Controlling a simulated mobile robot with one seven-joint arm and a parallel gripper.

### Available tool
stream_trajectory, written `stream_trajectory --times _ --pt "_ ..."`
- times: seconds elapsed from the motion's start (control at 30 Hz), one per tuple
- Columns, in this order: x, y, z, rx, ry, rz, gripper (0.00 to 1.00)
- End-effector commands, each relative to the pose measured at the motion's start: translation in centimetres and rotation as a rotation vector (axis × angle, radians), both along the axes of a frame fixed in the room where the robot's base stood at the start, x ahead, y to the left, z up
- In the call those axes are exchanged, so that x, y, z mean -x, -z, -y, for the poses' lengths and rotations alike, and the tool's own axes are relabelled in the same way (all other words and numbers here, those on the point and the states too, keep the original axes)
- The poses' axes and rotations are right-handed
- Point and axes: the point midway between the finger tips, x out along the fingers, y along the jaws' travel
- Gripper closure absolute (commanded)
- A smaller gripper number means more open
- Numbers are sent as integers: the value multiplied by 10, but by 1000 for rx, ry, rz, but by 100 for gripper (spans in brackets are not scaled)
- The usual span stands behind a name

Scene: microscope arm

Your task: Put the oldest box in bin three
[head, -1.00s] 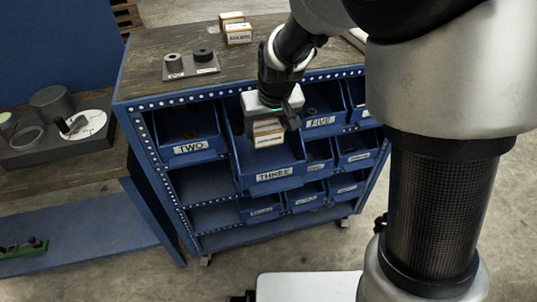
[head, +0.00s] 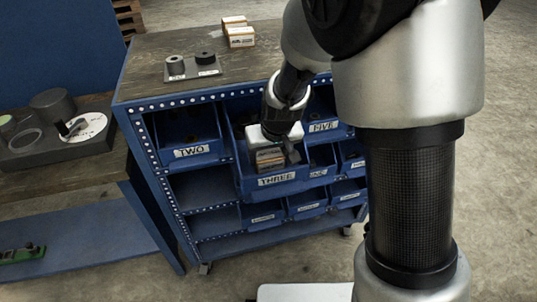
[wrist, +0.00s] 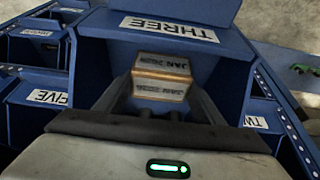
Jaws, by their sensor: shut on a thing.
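My gripper (head: 272,147) is shut on a small box (head: 269,160) with brown top and bottom bands and a white printed label. In the wrist view the box (wrist: 161,69) sits between both fingers, its label upside down and reading "JAN" in part. Bin three (head: 250,187) is a blue open bin labelled THREE, pulled forward from the rack. The gripper and box are inside its opening, behind the front wall. The bin's THREE label (wrist: 169,29) shows in the wrist view. I cannot tell whether the box touches the bin floor.
Two similar boxes, the nearer one (head: 241,41) and the farther one (head: 233,22), stand on the rack top (head: 150,65). A grey plate (head: 193,73) there holds two cylinders. Bin two (head: 190,152) is left of bin three, bin five (head: 322,127) right.

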Motion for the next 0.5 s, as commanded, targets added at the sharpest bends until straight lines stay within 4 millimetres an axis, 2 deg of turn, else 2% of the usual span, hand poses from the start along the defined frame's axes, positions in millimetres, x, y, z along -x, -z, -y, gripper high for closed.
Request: stream_trajectory --times 0.03,0.1,0.13,0.37,0.5 --pt "0 1 0 0 0 0 33" --pt "0 1 0 0 0 0 21" --pt "0 1 0 0 0 0 19" --pt "0 0 0 0 0 0 19" --pt "1 -7 0 0 0 1 19"
